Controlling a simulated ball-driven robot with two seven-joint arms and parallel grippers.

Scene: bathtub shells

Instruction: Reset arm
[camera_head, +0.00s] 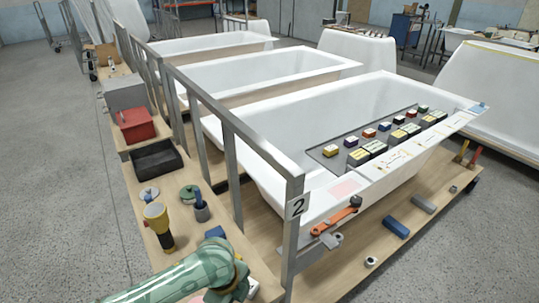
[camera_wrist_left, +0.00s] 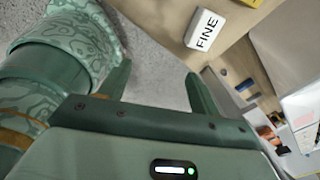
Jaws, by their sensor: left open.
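My left arm, green and patterned, comes in from the bottom of the head view, over the front end of a wooden shelf (camera_head: 150,205). Its gripper cannot be made out clearly there. In the left wrist view my left gripper (camera_wrist_left: 157,70) is open, with two dark green fingers apart and nothing between them. Grey floor shows beyond the fingers. A white block marked FINE (camera_wrist_left: 204,30) lies on the wood beyond the right finger, apart from it. My right arm and gripper are in neither view.
A metal rail post marked 2 (camera_head: 297,207) stands right of my arm. Behind it is a white tub (camera_head: 270,135) with a tray of coloured blocks (camera_head: 318,154). A yellow-topped tool (camera_head: 157,222), black bin (camera_head: 157,159) and red bin (camera_head: 136,126) stand on the shelf. Floor at left is clear.

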